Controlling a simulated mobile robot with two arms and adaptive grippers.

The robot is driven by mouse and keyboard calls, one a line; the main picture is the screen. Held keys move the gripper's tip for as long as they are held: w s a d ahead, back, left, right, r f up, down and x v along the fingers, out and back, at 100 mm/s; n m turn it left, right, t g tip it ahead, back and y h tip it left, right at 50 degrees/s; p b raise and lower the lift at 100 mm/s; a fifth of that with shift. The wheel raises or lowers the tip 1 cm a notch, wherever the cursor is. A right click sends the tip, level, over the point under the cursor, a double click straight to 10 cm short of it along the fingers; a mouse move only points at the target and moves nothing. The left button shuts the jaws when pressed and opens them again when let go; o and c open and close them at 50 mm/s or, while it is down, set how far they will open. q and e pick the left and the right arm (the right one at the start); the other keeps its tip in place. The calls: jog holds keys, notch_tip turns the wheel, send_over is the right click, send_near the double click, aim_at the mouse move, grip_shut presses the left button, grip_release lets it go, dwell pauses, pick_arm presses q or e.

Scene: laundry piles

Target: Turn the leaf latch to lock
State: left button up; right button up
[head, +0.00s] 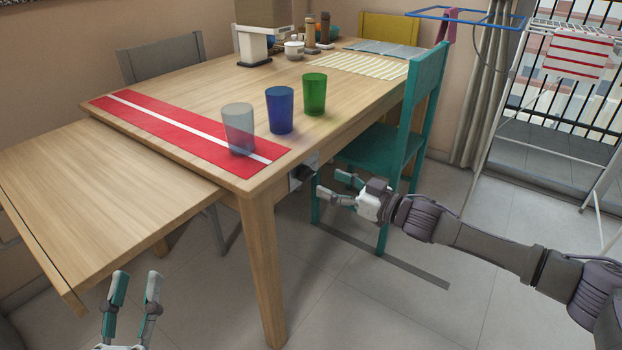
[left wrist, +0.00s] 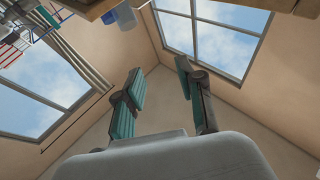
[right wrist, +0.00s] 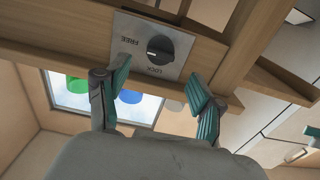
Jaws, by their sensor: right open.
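The leaf latch is a grey plate (right wrist: 140,30) with a round black knob (right wrist: 160,48) on the table's wooden underside frame. The plate reads FREE at the left and LOCK below the knob in the right wrist view. In the head view the latch (head: 303,170) shows small under the table edge. My right gripper (head: 329,184) is open in front of it, apart from it. In the right wrist view its fingertips (right wrist: 157,78) are spread below the knob, with nothing between them. My left gripper (head: 136,278) is open and empty, low beside the leaf (head: 90,190).
The table (head: 215,90) carries a red runner (head: 150,118) and clear (head: 238,128), blue (head: 280,110) and green (head: 314,94) cups near its right edge. A teal chair (head: 385,145) stands close behind my right gripper. Open floor (head: 370,310) lies in front.

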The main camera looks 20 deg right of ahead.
aim_at(312, 175)
jog(key=b+x, duration=0.1)
jog(key=x, duration=0.4)
jog(key=shift+w+a, duration=0.15)
jog(key=shift+w, duration=0.1)
jog(key=shift+w+a, duration=0.25)
jog(key=shift+w, duration=0.05)
pick_arm(q)
jog(key=s+r+t, duration=0.2)
jog(key=r, duration=0.1)
jog(key=s+r+t+h, duration=0.1)
jog(key=t, duration=0.1)
jog(key=shift+r, duration=0.4)
